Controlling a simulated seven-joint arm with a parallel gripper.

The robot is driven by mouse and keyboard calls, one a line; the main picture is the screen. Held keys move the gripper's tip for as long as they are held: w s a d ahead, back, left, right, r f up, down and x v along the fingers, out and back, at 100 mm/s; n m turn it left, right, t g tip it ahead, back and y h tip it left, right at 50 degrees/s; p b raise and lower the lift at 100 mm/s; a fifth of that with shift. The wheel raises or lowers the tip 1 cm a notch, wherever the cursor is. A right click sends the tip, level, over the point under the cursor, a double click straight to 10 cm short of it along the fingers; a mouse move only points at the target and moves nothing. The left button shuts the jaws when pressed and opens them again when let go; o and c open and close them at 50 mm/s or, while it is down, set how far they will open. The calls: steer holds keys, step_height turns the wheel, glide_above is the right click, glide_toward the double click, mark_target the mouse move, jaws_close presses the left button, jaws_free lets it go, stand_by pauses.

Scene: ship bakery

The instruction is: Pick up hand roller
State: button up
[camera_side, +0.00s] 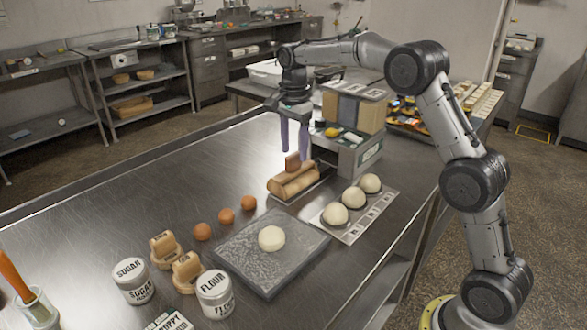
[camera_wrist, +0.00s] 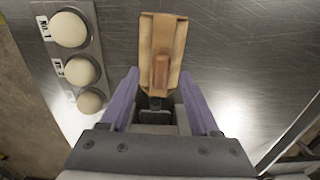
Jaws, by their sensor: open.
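The hand roller (camera_side: 294,183) is a light wooden block with a rounded body and an upright brown handle (camera_side: 292,161) on top. It rests on a dark plate on the steel table, below my gripper. It also shows in the wrist view (camera_wrist: 158,28), with its handle (camera_wrist: 160,72) lined up between my fingertips. My gripper (camera_side: 295,153) has two purple fingers pointing down, spread apart and empty. The fingertips are at or just above the handle's top; the exact height gap is hard to tell. In the wrist view the fingers (camera_wrist: 159,75) stand either side of the handle.
A tray (camera_side: 349,232) with three dough balls lies right of the roller. A grey box unit (camera_side: 358,150) stands close behind. A stone slab (camera_side: 240,250) holds one dough piece. Several brown balls, two wooden tools (camera_side: 186,272), sugar (camera_side: 132,281) and flour (camera_side: 214,294) jars stand in front.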

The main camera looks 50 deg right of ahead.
mark_target(294, 154)
steer(key=shift+f, duration=1.5)
steer(key=shift+c, duration=0.3)
jaws_close()
steer(key=shift+w+r, duration=0.1)
steer(key=shift+r, duration=0.05)
